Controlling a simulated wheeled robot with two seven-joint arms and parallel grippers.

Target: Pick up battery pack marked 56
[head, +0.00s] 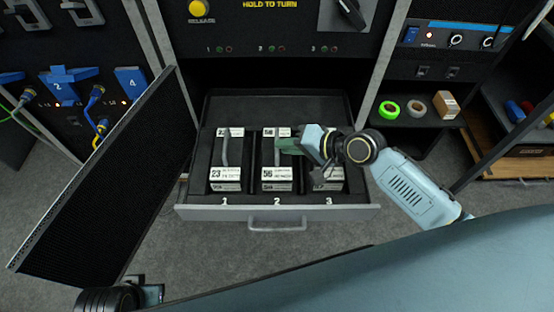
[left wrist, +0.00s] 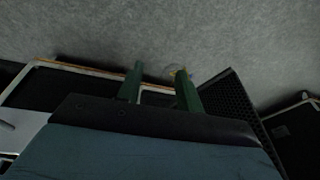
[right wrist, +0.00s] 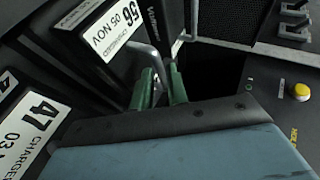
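Battery pack 56 (head: 277,175) stands in slot 2, the middle of an open drawer (head: 200,212). It has a black body, white labels and a grey handle on top. It also shows in the right wrist view (right wrist: 85,50), with its "56" label. My right gripper (head: 283,146) comes in from the right at the handle of pack 56. In the right wrist view its green fingers (right wrist: 162,82) are close together with the handle between them, so it looks shut on the handle. My left gripper (left wrist: 159,85) is open and empty over the floor.
Pack 23 (head: 225,175) stands in slot 1. Pack 47 (right wrist: 30,130) is in slot 3, mostly under my right arm in the head view. A perforated door (head: 100,190) stands open left of the drawer. Tape rolls (head: 389,110) and a box (head: 446,104) lie on the right shelf.

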